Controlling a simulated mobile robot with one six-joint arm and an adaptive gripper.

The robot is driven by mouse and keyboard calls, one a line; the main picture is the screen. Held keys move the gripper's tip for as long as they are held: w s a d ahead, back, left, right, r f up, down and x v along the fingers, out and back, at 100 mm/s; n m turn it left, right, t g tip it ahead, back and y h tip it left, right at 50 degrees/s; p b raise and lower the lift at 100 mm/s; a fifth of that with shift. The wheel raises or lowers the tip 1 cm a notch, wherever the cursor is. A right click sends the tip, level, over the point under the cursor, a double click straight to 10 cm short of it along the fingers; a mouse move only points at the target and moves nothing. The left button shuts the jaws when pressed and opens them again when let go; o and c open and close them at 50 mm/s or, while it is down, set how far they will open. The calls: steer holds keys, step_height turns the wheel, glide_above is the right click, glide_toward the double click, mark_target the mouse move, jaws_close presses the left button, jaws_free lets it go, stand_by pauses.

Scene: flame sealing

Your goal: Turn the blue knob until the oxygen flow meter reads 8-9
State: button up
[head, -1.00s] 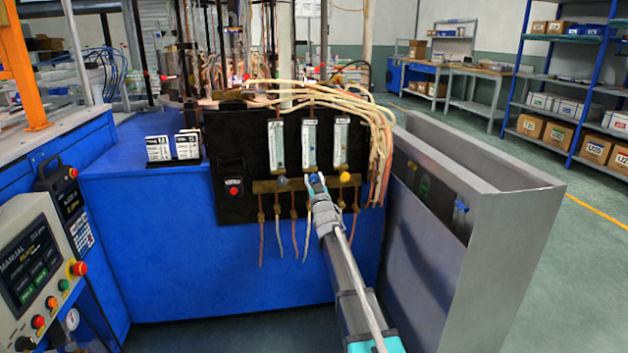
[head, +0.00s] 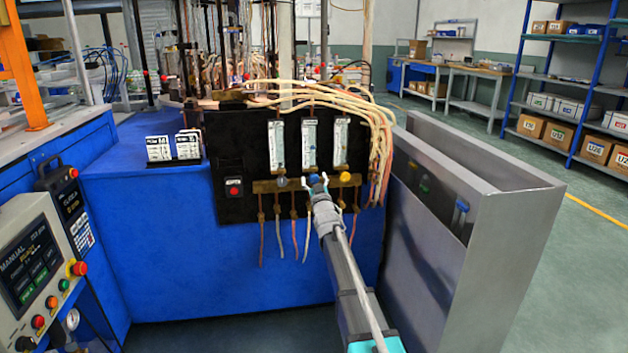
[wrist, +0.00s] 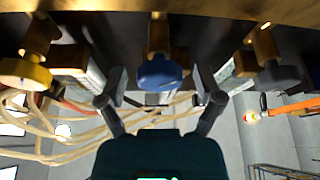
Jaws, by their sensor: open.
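The blue knob (head: 313,178) is the middle of three knobs on the brass strip of the black panel. In the wrist view the blue knob (wrist: 160,72) is centred ahead of my gripper. My gripper (head: 318,187) is just in front of the knob. Its fingers are spread wide in the wrist view (wrist: 160,100), one to each side, with clear gaps between them and the knob. The middle flow meter (head: 309,144) stands upright above the blue knob. Its reading is too small to tell.
A grey knob (head: 281,183) is to the left and a yellow knob (head: 345,176) to the right. Flow meters stand above them (head: 276,145) (head: 341,143). Hoses (head: 378,140) hang at the panel's right. A grey metal bin (head: 510,260) stands right of my arm.

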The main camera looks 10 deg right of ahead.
steer(key=shift+m+h, duration=0.4)
steer(key=shift+m, duration=0.5)
steer(key=b+v, duration=0.5)
steer(key=v, duration=0.9)
steer(key=shift+w+a+m, duration=0.1)
steer(key=shift+a+m, duration=0.05)
steer(key=shift+m, duration=0.15)
